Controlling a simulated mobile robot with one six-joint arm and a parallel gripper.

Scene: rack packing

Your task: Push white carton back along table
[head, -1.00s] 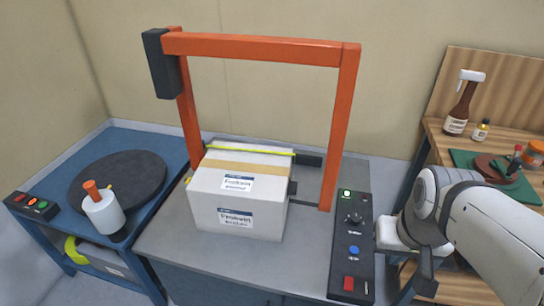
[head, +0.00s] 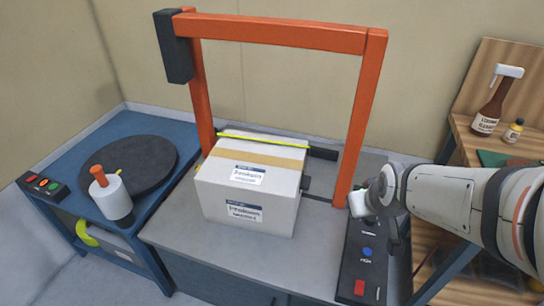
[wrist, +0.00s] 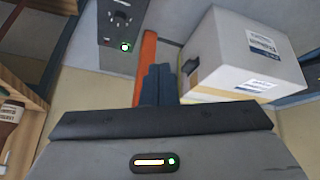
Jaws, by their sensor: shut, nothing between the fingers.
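The white carton (head: 248,209) stands upright on the grey table (head: 170,228), within the orange arch. Tan tape crosses its top, and labels show on its top and front. A yellow strap (head: 236,138) runs along its back top edge. In the wrist view the carton (wrist: 225,60) is at upper right, apart from my gripper. My gripper (wrist: 160,72) is shut and empty there, its dark fingers close together. In the head view my arm's end is right of the carton, near the arch's right post; the fingertips are hard to make out.
The orange arch (head: 280,33) spans the table, its right post (head: 360,120) between my arm and the carton. A control panel (head: 362,262) lies at the table's right edge. A blue side table (head: 140,205) with a black disc stands left; a wooden bench (head: 468,135) with bottles stands right.

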